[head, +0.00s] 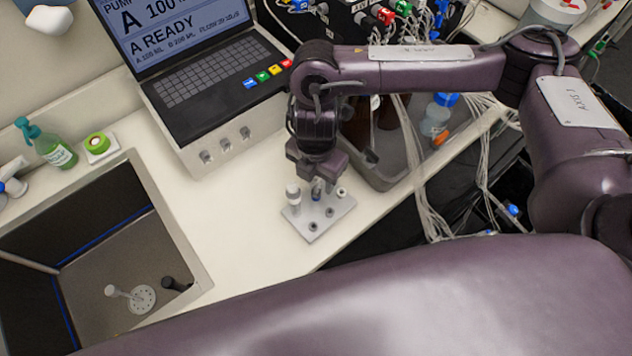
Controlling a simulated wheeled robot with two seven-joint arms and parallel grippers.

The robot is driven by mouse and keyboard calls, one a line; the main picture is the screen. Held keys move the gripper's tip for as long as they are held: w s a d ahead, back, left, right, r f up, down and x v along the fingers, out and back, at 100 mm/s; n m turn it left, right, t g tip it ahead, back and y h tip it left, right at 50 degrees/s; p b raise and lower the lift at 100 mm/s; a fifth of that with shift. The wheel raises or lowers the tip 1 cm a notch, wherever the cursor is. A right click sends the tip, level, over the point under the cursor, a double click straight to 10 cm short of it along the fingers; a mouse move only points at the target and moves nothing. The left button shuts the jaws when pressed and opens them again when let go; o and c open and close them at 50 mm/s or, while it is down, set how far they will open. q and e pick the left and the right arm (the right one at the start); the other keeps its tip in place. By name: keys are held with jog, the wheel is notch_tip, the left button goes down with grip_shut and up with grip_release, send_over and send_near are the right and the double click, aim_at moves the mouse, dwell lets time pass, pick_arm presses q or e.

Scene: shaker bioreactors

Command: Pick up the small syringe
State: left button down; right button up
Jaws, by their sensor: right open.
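A small light grey rack (318,222) with several holes stands on the white bench. A larger white syringe-like piece (294,196) stands upright at its left side. A small slim piece with a bluish tint (316,191), which looks like the small syringe, stands in the rack right under my right gripper. A short white piece (341,192) sits at the rack's right corner. My right gripper (318,180) points down over the back of the rack and is open; its fingers partly hide the slim piece, and I cannot tell whether they touch it. My left gripper does not show.
A pump console (205,80) with screen and keyboard stands behind. A grey tray (385,172) with bottles is close on the right. A sink (120,250) opens at left. Tubing (432,200) hangs by the bench edge. The bench left of the rack is clear.

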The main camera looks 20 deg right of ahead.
jog(key=shift+f, duration=0.45)
grip_shut()
jog(key=shift+r, duration=0.15)
